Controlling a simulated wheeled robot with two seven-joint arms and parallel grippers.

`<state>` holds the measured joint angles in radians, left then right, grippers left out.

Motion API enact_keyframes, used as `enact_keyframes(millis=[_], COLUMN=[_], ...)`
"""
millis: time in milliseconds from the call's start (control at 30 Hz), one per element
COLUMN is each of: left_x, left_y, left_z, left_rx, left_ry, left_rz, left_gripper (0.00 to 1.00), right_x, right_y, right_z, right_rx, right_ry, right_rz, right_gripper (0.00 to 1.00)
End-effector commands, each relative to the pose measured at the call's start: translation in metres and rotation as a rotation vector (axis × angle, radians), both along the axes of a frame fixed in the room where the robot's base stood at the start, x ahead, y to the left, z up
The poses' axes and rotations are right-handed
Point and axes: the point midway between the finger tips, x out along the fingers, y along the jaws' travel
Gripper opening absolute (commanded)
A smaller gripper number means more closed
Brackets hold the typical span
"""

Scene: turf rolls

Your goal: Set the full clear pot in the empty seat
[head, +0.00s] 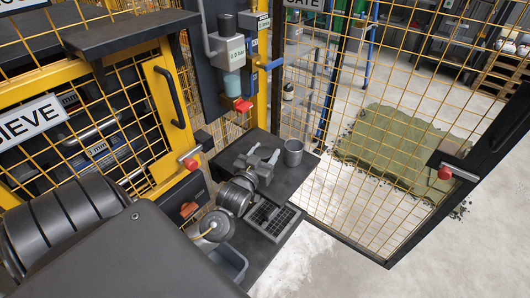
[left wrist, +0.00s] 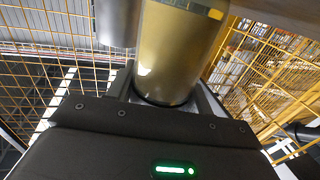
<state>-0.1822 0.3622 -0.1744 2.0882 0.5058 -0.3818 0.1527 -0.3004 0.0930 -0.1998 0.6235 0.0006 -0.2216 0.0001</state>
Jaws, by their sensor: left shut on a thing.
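The clear pot (left wrist: 172,60) stands large in the left wrist view, filled with yellow-olive material. It is between the fingers of my left gripper (left wrist: 170,98), which is shut on it. In the head view my left gripper (head: 263,155) is over the dark shelf, its pale fingertips left of a grey cup. I cannot make out the held pot clearly there. No empty seat can be picked out with certainty. My right gripper is not in view.
The grey cup (head: 293,153) stands on the dark shelf (head: 293,178). A gauge unit (head: 228,50) with a pale clear bowl (head: 232,83) hangs above. A black grid (head: 272,217) lies below the gripper. Yellow mesh fencing (head: 375,130) closes off the right; the SIEVE cabinet (head: 100,120) is left.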

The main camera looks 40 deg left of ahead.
Motion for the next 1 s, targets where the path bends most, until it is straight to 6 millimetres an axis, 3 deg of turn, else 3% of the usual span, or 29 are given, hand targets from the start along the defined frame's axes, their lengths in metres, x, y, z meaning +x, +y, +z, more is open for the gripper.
enact_keyframes(millis=[267,300,433,767,1000], left_x=[0.000,0.000,0.000,0.000,-0.035], left_y=[0.000,0.000,0.000,0.000,-0.008], left_z=[-0.002,-0.002,-0.002,0.001,-0.002], left_rx=[0.000,0.000,0.000,0.000,-0.004], left_ry=[-0.001,0.000,0.000,-0.001,0.002], left_rz=[0.001,0.001,0.000,0.000,0.001], left_gripper=[0.22,0.55,0.72,0.73,0.73], right_x=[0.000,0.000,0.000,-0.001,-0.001], right_y=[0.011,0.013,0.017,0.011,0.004], right_z=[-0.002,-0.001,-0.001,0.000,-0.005], right_rx=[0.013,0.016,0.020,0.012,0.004], right_ry=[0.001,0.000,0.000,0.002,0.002], right_rz=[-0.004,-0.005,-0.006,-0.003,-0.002], right_gripper=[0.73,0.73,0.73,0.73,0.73])
